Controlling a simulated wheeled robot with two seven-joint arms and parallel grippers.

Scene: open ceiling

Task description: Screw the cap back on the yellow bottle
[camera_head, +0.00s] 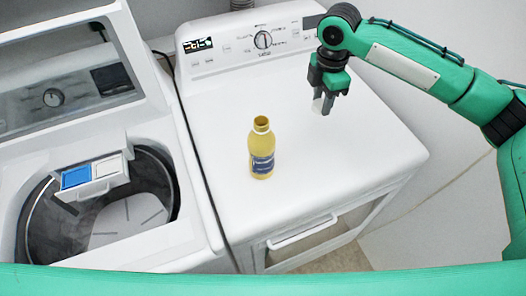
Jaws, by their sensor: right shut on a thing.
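The yellow bottle (261,150) stands upright and uncapped on top of the white dryer, with a dark blue label on its lower half. Its open neck faces up. My right gripper (323,106) is to the right of the bottle and a little farther back, pointing down near the dryer top. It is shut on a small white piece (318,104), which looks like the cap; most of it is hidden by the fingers. The gripper and bottle are apart. My left gripper is not in view.
The dryer top (350,165) is clear around the bottle. Its control panel with a knob (263,40) rises at the back. On the left, a washer (150,235) stands with its lid up and drum open, a blue-and-white drawer (90,175) at the opening.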

